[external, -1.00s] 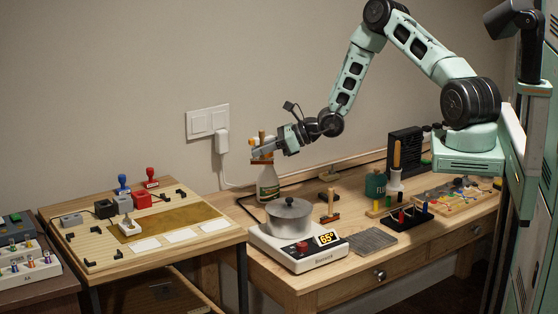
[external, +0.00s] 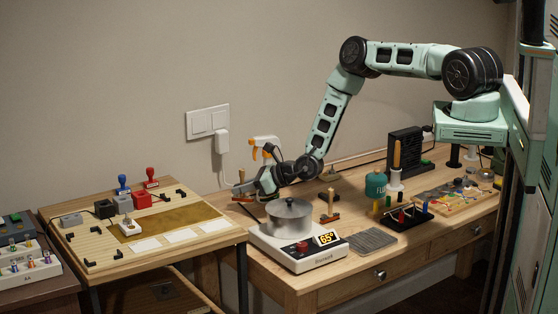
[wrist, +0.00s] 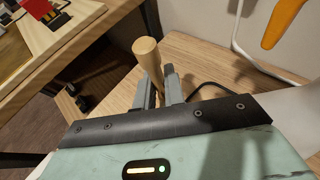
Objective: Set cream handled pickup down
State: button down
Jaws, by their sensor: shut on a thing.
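My gripper (external: 243,189) is low over the back left corner of the workbench, shut on the cream handled pickup. Its tan wooden handle (wrist: 147,52) stands up between the two grey fingers (wrist: 160,82) in the wrist view. The handle's tip also shows just above the fingers in the external view (external: 241,175). The pickup's body is hidden by the gripper and fingers, so I cannot tell its colour or whether it touches the bench top (wrist: 200,65). A similar light block with a small handle (external: 127,228) sits on the left board.
A hot plate (external: 299,249) with a lidded pot (external: 289,218) stands just in front of my gripper. A spray bottle (external: 264,148) is behind it, partly hidden. A cable runs along the bench's back. The left table's board (external: 97,257) lies across a gap.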

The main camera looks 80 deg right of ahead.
aim_at(234, 196)
notch_tip(234, 196, down, 2)
jog(key=shift+w+f, duration=0.1)
jog(key=w+p, duration=0.1)
jog(key=w, duration=0.2)
jog(key=shift+w, duration=0.25)
jog(key=shift+w+p, duration=0.2)
jog(key=shift+p, duration=0.15)
jog(key=shift+f, duration=0.5)
jog(key=shift+f, duration=0.2)
jog(key=c, duration=1.5)
grip_release()
